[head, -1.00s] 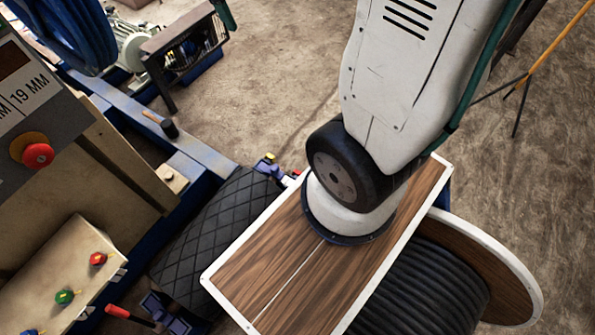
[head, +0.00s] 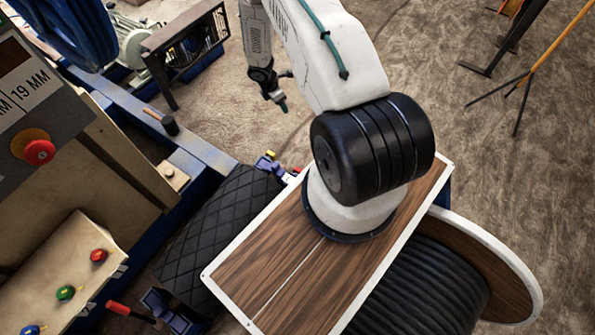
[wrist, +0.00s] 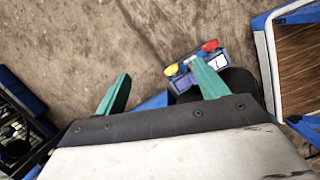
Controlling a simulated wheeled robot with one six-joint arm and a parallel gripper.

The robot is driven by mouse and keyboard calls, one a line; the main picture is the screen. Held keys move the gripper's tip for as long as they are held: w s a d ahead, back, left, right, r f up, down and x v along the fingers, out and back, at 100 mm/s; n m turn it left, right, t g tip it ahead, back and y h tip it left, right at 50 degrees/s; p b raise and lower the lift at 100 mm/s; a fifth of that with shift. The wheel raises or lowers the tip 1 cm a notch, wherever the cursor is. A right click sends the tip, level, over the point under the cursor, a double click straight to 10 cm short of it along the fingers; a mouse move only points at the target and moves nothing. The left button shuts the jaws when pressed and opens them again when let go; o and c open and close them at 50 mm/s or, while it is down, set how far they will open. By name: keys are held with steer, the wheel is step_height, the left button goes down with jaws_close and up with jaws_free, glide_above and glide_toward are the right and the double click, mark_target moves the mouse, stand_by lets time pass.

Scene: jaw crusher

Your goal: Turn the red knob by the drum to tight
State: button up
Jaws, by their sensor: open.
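A black drum (head: 215,225) with a diamond pattern lies beside the blue frame. At its far end is a blue bracket with a yellow knob (head: 270,155) and a small red knob (head: 297,170), partly hidden by my wooden-topped base. In the wrist view the red knob (wrist: 210,45) and yellow knob (wrist: 171,70) stand on the blue bracket (wrist: 196,68), beyond the right finger, which covers part of it. My gripper (head: 284,90) is open and empty, above the floor beyond the drum. Its green fingers (wrist: 162,72) are apart and touch nothing. The knob's marking is too small to read.
A red-tipped lever (head: 118,310) is at the drum's near end. A control box (head: 60,270) carries red, green and blue knobs; a red button (head: 39,152) is on the panel. A motor (head: 135,45) and guard (head: 185,45) stand far left. Floor beyond the drum is clear.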

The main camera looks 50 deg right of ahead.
steer(key=s+a+f+n+y, duration=0.1)
steer(key=s+f, duration=0.2)
steer(key=f, duration=0.3)
steer(key=s+f+n, duration=0.1)
steer(key=s+f, duration=0.2)
steer(key=f, duration=0.3)
steer(key=n+y, duration=0.2)
glide_above(297, 170)
steer(key=shift+g, duration=0.3)
steer(key=f, duration=1.3)
steer(key=shift+w, duration=0.35)
steer(key=shift+s+d+f, duration=0.1)
steer(key=shift+s+f, duration=0.05)
steer(key=shift+f, duration=1.15)
steer(key=shift+s+a+f, duration=0.1)
steer(key=shift+s+f, duration=0.05)
steer(key=shift+f, duration=1.15)
steer(key=shift+s+d+f, duration=0.1)
steer(key=shift+s+f, duration=0.05)
steer(key=shift+f, duration=1.15)
steer(key=c, duration=1)
steer(key=shift+w, duration=0.1)
